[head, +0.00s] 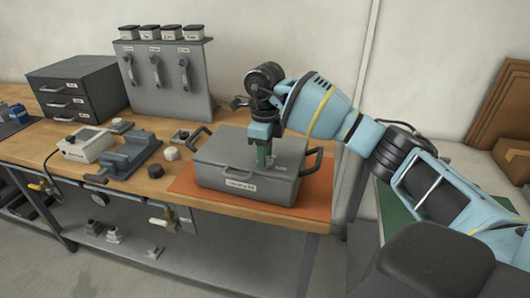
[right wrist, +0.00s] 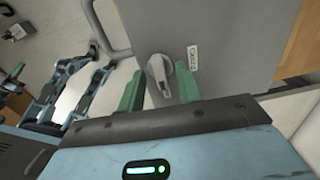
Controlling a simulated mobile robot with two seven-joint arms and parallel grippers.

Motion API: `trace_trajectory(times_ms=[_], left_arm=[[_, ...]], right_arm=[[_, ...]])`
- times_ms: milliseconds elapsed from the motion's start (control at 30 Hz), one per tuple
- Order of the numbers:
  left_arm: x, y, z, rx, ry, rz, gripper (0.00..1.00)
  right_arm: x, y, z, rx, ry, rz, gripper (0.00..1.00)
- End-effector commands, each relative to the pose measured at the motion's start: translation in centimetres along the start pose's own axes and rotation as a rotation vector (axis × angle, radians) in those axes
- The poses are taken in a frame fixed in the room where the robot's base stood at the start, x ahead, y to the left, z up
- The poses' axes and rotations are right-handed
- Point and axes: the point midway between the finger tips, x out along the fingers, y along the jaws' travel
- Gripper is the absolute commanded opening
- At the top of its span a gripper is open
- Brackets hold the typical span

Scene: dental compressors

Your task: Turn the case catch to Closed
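The grey case (head: 245,180) lies lidded on an orange mat (head: 305,205) on the workbench. Its catch (right wrist: 160,75), a round grey knob with a raised lever, shows in the right wrist view beside a small white label (right wrist: 193,57) whose print I cannot read for certain. My right gripper (head: 263,155) points down over the case; its green fingers hide the catch in the head view. In the right wrist view my right gripper (right wrist: 164,88) is open, with the lever between the fingertips and gaps on both sides. My left gripper is not clearly seen.
A black handle (head: 312,162) stands out at the case's right end, another (head: 198,138) at its left. A grey vise-like fixture (head: 130,155), a white instrument (head: 85,145) and a drawer cabinet (head: 78,88) stand left. A tool rack (head: 165,75) stands behind.

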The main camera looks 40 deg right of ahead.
Motion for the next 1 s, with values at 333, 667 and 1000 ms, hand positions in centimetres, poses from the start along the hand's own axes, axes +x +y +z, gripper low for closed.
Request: trace_trajectory(times_ms=[333,667,1000], left_arm=[[-0.02,-0.06,0.01,0.002,0.0,0.0,0.0],[-0.03,-0.08,-0.08,0.002,0.002,0.0,0.0],[-0.07,-0.1,-0.28,0.003,0.005,-0.001,0.0]], right_arm=[[-0.01,-0.01,-0.01,0.0,0.0,0.0,0.11],[-0.03,-0.01,0.0,-0.007,0.0,0.0,0.0],[-0.04,-0.07,0.0,-0.145,0.0,-0.001,0.0]])
